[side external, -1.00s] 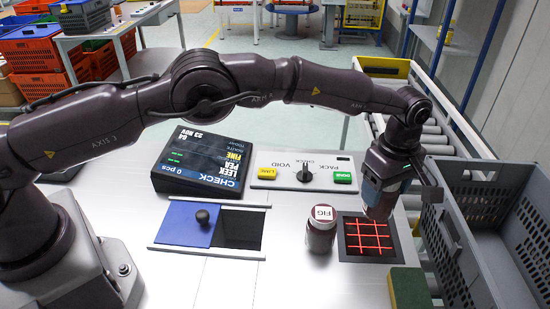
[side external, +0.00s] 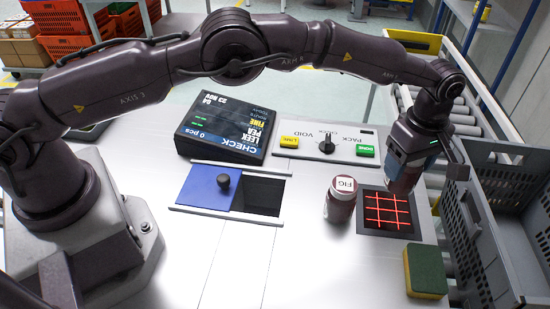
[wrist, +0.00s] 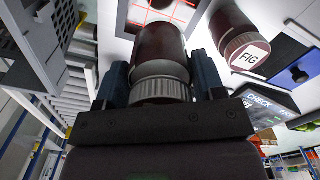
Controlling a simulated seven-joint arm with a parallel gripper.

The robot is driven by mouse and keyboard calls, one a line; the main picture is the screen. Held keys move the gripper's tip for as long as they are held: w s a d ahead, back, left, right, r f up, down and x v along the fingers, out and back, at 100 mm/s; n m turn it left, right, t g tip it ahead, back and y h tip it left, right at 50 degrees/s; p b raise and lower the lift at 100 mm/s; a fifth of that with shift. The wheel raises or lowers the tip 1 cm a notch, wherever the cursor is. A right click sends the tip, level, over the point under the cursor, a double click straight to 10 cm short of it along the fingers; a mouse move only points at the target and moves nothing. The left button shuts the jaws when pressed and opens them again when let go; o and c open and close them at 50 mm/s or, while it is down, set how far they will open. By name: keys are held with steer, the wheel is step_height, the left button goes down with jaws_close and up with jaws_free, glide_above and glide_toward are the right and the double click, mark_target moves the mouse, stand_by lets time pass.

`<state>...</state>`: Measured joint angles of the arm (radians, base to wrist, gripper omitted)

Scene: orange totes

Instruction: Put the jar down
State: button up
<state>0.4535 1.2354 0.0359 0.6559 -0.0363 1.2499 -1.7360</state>
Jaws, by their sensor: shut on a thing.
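My gripper (wrist: 160,80) is shut on a dark red jar (wrist: 160,48) with a pale ridged lid, one blue finger on each side. In the side external view my gripper (side external: 405,158) points down over the back right part of the black square panel (side external: 372,227) with glowing red grid lines. The held jar is partly hidden there by the fingers, and I cannot tell whether its base touches the panel.
A grey crate (side external: 478,215) stands close on the right. A green and yellow sponge (side external: 426,272) lies in front of the panel. A blue sliding cover (side external: 208,190) with a knob, a CHECK display (side external: 225,128) and a button panel (side external: 327,145) lie left and behind. The front middle worktop is clear.

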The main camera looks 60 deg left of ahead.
steer(key=shift+d+r, duration=0.3)
steer(key=shift+r, duration=0.15)
steer(key=s+d+r+m, duration=0.1)
steer(key=s+r, duration=0.8)
steer(key=r, duration=0.2)
steer(key=s+a+f, duration=0.3)
steer(key=s+a, duration=0.3)
steer(key=s, duration=0.5)
steer(key=s+a+f, duration=0.3)
steer(key=s+a, duration=0.4)
steer(key=s, duration=0.4)
steer(key=shift+w+d+f, duration=1.4)
steer(key=shift+w+f, duration=0.5)
steer(key=shift+f, duration=0.35)
steer(key=shift+w+d+f, duration=1.35)
steer(key=shift+w+f, duration=0.6)
steer(key=shift+f, duration=0.35)
steer(key=shift+w+d+f, duration=1.4)
steer(key=shift+w+f, duration=0.5)
steer(key=shift+f, duration=0.35)
